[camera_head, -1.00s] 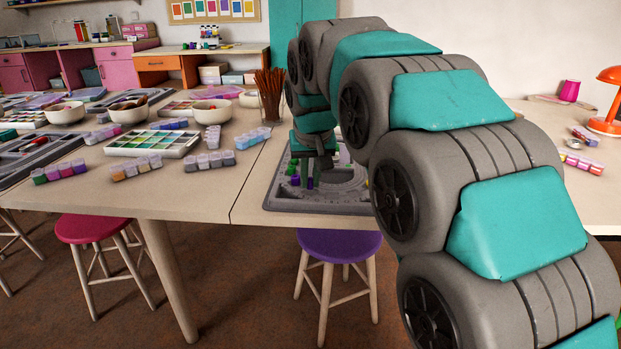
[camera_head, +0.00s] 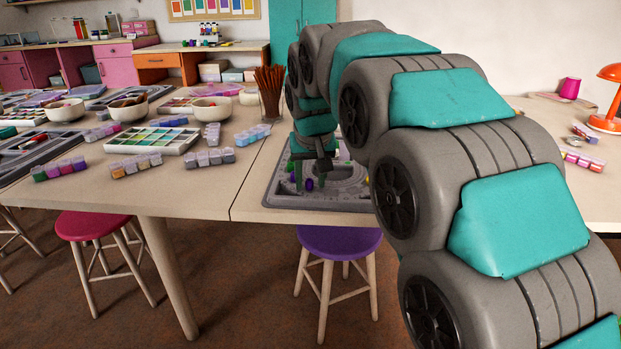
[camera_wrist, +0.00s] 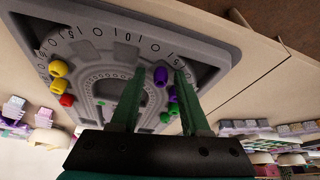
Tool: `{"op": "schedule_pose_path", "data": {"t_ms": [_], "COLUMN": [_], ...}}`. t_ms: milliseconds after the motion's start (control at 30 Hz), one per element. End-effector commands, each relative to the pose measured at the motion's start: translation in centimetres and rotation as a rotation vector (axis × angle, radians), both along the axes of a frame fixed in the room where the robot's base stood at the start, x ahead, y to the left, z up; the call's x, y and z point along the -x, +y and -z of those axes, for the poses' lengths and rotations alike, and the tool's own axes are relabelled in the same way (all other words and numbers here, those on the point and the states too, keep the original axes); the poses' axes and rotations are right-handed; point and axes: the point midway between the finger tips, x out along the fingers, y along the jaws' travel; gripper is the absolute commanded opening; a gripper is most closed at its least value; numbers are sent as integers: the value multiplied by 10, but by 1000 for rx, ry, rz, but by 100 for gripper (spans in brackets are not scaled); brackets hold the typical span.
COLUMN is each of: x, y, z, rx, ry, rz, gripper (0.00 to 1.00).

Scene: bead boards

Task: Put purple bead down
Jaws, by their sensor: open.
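The grey bead board (camera_head: 275,199) lies on the table and also shows in the wrist view (camera_wrist: 215,50). A purple bead (camera_head: 309,184) sits on its near part; in the wrist view a purple bead (camera_wrist: 161,76) shows between my fingertips. My gripper (camera_head: 310,180) is open with its two green fingers apart around this bead, and fills the lower middle of the wrist view (camera_wrist: 158,76). I cannot tell whether a finger touches the bead. A second purple bead (camera_wrist: 172,94) is partly hidden by the right finger.
Green beads (camera_wrist: 165,117) lie close to the fingers. Yellow beads (camera_wrist: 58,68) and a red bead (camera_wrist: 66,100) lie on the board's other side. A jar of brown sticks (camera_head: 270,95) stands behind the board, and bead boxes (camera_head: 209,157) stand to its left.

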Motion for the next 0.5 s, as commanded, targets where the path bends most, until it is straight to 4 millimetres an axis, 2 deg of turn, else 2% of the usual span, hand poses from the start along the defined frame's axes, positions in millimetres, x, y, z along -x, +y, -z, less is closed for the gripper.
{"op": "schedule_pose_path", "data": {"t_ms": [133, 267, 500], "x": [0, 3, 21], "y": [0, 0, -3], "z": [-3, -14, -60], "rx": [0, 0, -1], "ry": [1, -1, -5], "rz": [0, 0, 1], "gripper": [46, 46, 46]}}
